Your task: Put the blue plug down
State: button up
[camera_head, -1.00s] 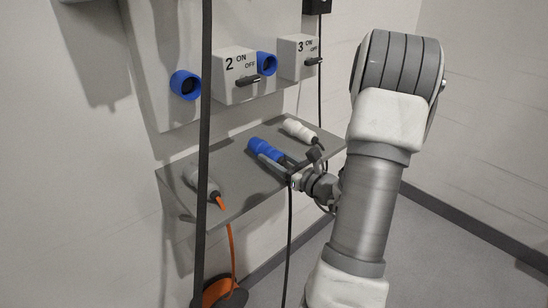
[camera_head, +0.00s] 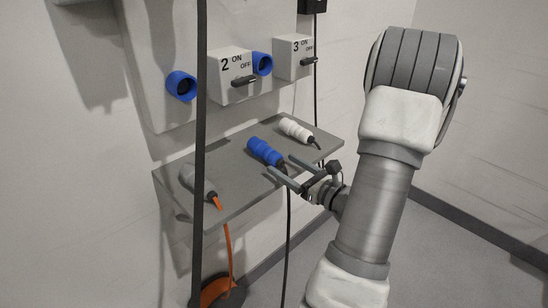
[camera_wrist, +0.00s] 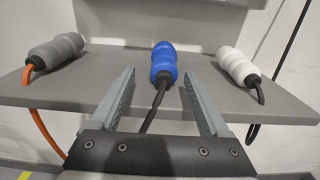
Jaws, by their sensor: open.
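The blue plug (camera_head: 265,152) lies on the grey shelf (camera_head: 232,150), between a grey plug and a white plug. Its black cable hangs over the shelf's front edge. My gripper (camera_head: 283,170) is open, just in front of the blue plug and apart from it. In the wrist view the blue plug (camera_wrist: 164,62) lies beyond my open fingertips (camera_wrist: 158,85), roughly midway between them. Its black cable runs back between the fingers. Nothing is held.
The grey plug (camera_head: 196,183) with an orange cable lies at the shelf's left, the white plug (camera_head: 296,130) at its right. Above are blue sockets (camera_head: 181,86) and switch boxes (camera_head: 232,76). A dark vertical pole (camera_head: 201,150) crosses the view in front of the shelf.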

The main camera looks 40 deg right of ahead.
jog(key=s, duration=0.5)
jog(key=shift+s+d, duration=0.2)
jog(key=shift+s, duration=0.2)
